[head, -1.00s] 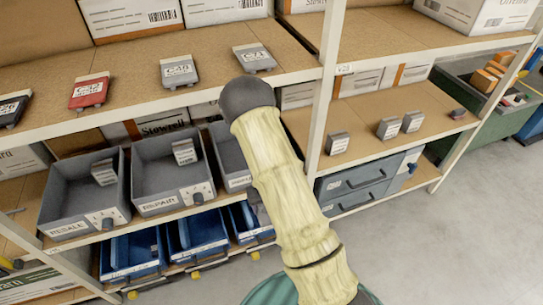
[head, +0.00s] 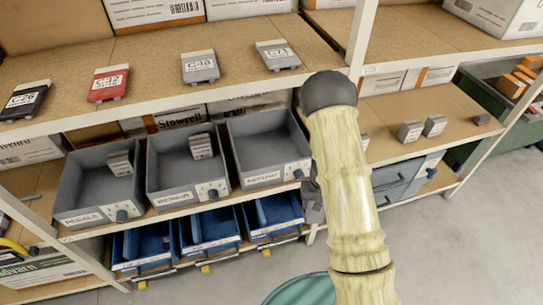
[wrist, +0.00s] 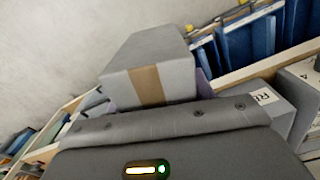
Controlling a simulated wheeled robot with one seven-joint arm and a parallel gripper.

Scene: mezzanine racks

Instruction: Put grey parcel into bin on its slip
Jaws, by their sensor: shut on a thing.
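The grey parcel (wrist: 150,65), a box with a brown tape band, is held at my gripper (wrist: 160,112) in the wrist view. The gripper is shut on it. No slip shows on the parcel's visible faces. In the head view my arm hides most of the gripper and parcel. Three grey open bins stand on the middle shelf: the left bin (head: 70,190) reads RESALE, the middle bin (head: 157,175) seems to read REPAIR, and the right bin (head: 240,150) has a label too small to read surely. The left and middle bins each hold a grey tagged item; the right one looks empty.
Blue bins (head: 205,228) sit on the shelf below. Tagged blocks, including a red one (head: 108,84), lie on the upper shelf (head: 150,60) above the bins. A rack post (head: 362,40) stands close behind my arm. Grey floor is open at lower right.

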